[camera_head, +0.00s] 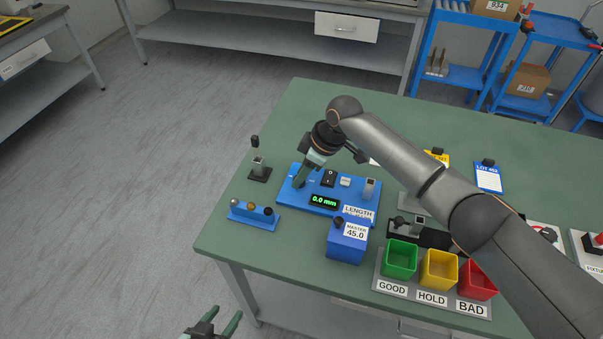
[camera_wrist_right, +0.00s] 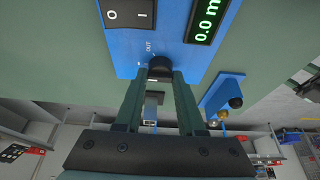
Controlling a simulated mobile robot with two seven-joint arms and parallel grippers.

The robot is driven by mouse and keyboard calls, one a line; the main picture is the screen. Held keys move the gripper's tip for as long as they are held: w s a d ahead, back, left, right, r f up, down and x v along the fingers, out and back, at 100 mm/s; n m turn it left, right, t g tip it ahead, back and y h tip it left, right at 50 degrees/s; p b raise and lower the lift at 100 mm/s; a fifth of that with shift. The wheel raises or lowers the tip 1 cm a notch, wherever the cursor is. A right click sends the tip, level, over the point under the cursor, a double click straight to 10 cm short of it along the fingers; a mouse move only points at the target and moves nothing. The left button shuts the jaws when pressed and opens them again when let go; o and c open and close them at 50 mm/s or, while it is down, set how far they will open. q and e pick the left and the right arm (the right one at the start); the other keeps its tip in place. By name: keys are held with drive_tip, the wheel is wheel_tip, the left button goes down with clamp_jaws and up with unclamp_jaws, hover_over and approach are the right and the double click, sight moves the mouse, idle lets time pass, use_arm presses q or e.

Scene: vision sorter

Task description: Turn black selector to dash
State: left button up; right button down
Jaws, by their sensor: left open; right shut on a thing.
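The black selector (camera_wrist_right: 160,64) is a small round knob at the edge of the blue LENGTH panel (camera_head: 324,205). In the right wrist view it sits between the two fingertips of my right gripper (camera_wrist_right: 160,78), which is shut on it. White markings and the word OUT are printed beside the knob; I cannot tell which mark it points to. In the head view my right gripper (camera_head: 301,178) reaches down at the panel's left end and hides the knob. My left gripper (camera_head: 216,325) is open and empty, off the table's front edge.
The panel also carries a black rocker switch (camera_head: 329,178) and a green display (camera_head: 324,202) reading 0.0 mm. A blue holder (camera_head: 253,217) with small balls, a blue MASTER block (camera_head: 346,244) and green (camera_head: 399,259), yellow (camera_head: 438,269) and red (camera_head: 477,279) bins stand nearby.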

idle(0.4)
drive_tip(key=c, duration=0.5)
unclamp_jaws()
drive_tip(key=v, duration=1.2)
drive_tip(key=shift+r+p, duration=0.3)
drive_tip(key=shift+s, duration=0.1)
